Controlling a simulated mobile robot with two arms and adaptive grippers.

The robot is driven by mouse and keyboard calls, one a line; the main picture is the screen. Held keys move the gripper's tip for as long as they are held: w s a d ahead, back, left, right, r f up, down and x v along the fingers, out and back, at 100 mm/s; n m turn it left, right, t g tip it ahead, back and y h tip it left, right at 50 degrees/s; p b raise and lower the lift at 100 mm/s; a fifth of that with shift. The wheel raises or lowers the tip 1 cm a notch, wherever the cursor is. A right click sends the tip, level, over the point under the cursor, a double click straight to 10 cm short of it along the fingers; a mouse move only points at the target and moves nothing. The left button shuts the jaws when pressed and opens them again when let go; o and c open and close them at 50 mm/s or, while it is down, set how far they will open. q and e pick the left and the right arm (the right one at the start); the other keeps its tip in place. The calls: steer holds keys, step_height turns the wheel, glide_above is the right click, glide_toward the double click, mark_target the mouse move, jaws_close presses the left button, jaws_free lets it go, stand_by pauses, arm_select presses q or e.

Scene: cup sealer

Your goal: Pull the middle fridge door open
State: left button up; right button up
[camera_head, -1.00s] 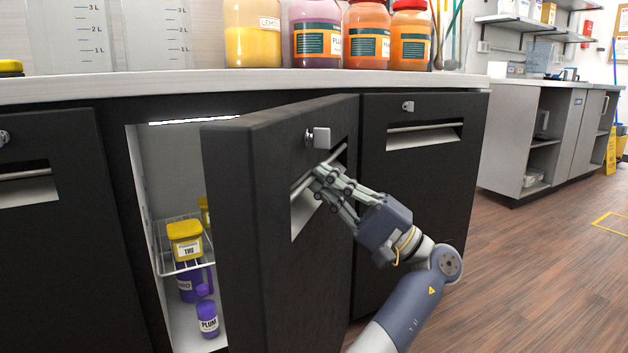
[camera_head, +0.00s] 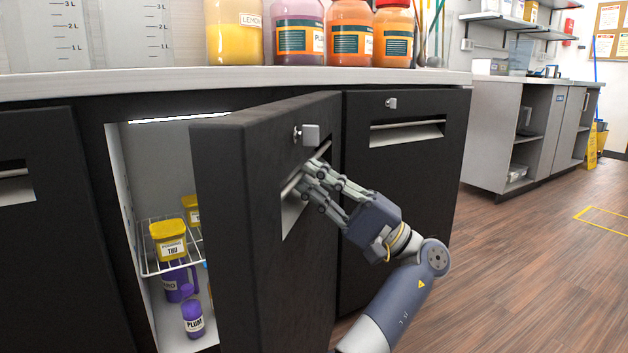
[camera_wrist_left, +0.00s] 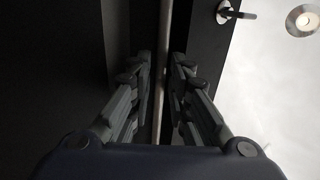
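The middle fridge door (camera_head: 262,230) is black and stands partly open, swung out toward me, with its free edge at the left. Its handle bar (camera_head: 291,184) sits in a recess below a small lock. My left gripper (camera_head: 311,178) is at this handle. In the left wrist view the bar (camera_wrist_left: 163,60) runs between the two fingers (camera_wrist_left: 162,75), which are closed in close on both sides of it. Through the gap the lit fridge interior (camera_head: 150,190) shows. My right gripper is not in view.
Inside stand a wire shelf (camera_head: 150,262) with yellow-lidded tubs (camera_head: 168,240) and a purple bottle (camera_head: 192,318). Shut doors flank it at left (camera_head: 50,260) and right (camera_head: 400,200). Jars (camera_head: 298,35) stand on the countertop (camera_head: 200,88). Floor (camera_head: 520,270) at right is clear.

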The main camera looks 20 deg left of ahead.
arm_select(q)
steer(key=v, duration=0.7)
steer(key=shift+d, duration=0.15)
